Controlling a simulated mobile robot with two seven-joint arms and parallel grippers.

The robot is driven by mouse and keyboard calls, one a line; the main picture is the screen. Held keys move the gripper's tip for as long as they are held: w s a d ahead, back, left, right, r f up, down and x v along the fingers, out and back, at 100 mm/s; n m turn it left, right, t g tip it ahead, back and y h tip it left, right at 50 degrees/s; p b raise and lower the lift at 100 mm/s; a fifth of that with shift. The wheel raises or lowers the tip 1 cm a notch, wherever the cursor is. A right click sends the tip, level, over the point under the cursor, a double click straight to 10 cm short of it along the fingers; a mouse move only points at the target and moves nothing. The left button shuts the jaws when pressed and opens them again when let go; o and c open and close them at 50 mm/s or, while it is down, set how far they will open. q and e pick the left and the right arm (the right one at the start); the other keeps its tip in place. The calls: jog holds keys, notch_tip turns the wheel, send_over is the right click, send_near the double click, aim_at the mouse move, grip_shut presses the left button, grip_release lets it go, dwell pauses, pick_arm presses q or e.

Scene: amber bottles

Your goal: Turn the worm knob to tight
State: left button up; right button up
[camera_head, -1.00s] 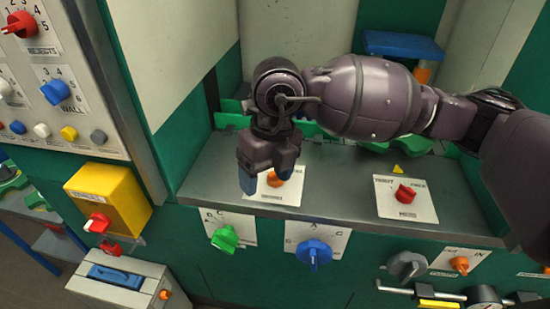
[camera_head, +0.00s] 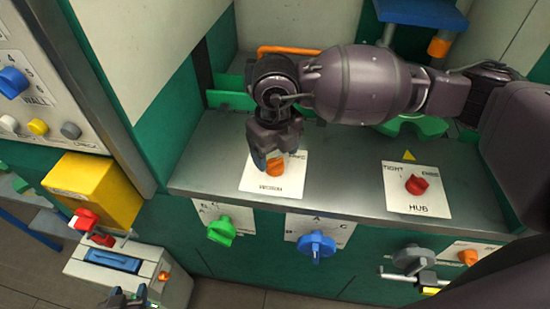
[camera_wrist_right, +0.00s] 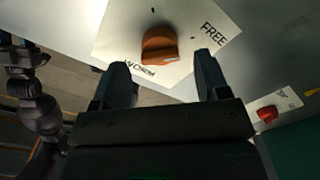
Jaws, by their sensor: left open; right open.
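The orange worm knob (camera_head: 276,168) stands on a white label plate (camera_head: 262,186) on the grey sloped panel. In the right wrist view the knob (camera_wrist_right: 160,46) shows whole, with "FREE" printed to its right and the knob's name below it. My right gripper (camera_head: 270,160) points down over the knob and partly hides it in the head view. Its fingers (camera_wrist_right: 161,68) are open, one to each side of the knob and apart from it. The "TIGHT" mark of this plate is not visible. My left gripper (camera_head: 126,299) is open at the bottom edge of the head view, partly cut off.
A red hub knob (camera_head: 416,185) on its own plate stands to the right. A green knob (camera_head: 221,231) and a blue knob (camera_head: 317,246) are on the front face below. A yellow box (camera_head: 92,190) is at the left. The panel between the two plates is clear.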

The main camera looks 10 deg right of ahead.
aim_at(275, 160)
pick_arm(q)
jog(key=shift+w+r, duration=0.35)
pick_arm(e)
jog(key=shift+f, duration=1.55)
jog(key=c, duration=0.9)
pick_arm(q)
jog(key=shift+s+f, duration=0.15)
jog(key=shift+s, duration=0.1)
jog(key=shift+f, duration=0.1)
